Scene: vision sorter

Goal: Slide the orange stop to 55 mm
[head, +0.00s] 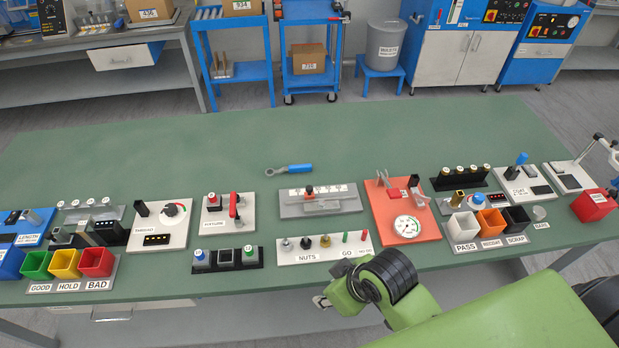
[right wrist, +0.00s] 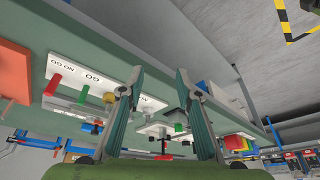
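The orange stop (head: 309,190) is a small block with a dark top. It stands near the middle of a grey slide fixture (head: 345,207) with a pale scale along its back; the scale's numbers are too small to read. My right gripper (head: 322,301) is at the table's front edge, below and apart from the fixture. In the right wrist view its two fingers (right wrist: 160,78) are spread with nothing between them. I cannot clearly pick out the stop in that view. My left gripper is not in view.
A white nuts-and-go gauge board (head: 330,257) lies between my right gripper and the fixture. An orange plate with a dial (head: 408,227) stands right of it, a red-levered fixture (head: 234,206) left. A blue-handled wrench (head: 290,169) lies behind. The table's back is clear.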

